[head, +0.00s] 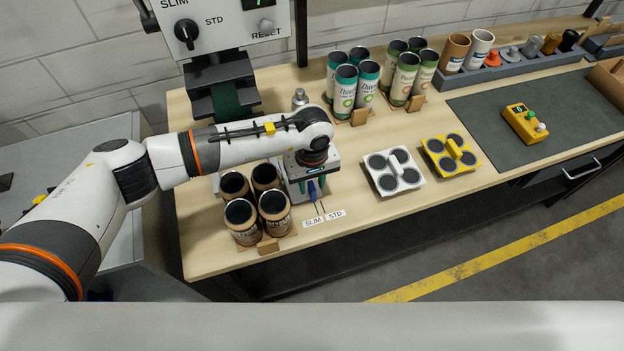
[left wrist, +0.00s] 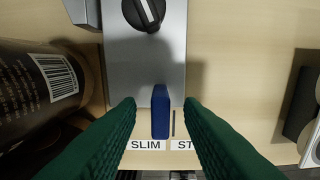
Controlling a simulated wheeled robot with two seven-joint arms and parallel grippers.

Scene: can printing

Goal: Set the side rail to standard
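The side rail's blue tab (left wrist: 160,112) stands at the front edge of a grey metal plate (left wrist: 125,70). It lies above the right part of the SLIM label (left wrist: 147,145), left of a thin dark slot and the STD label (left wrist: 185,145). In the head view the blue tab (head: 312,190) shows just below my left gripper (head: 314,176). In the left wrist view my left gripper (left wrist: 160,102) is open, one green finger on each side of the tab, with gaps on both sides. The rest of the rail is mostly hidden under my wrist. My right gripper is not in view.
Dark brown cans (head: 243,222) stand close on the left. A white holder (head: 392,172) and a yellow holder (head: 450,154) are to the right. Green-white cans (head: 343,90) stand behind. A black knob (left wrist: 143,14) sits on the plate. The table's front strip is clear.

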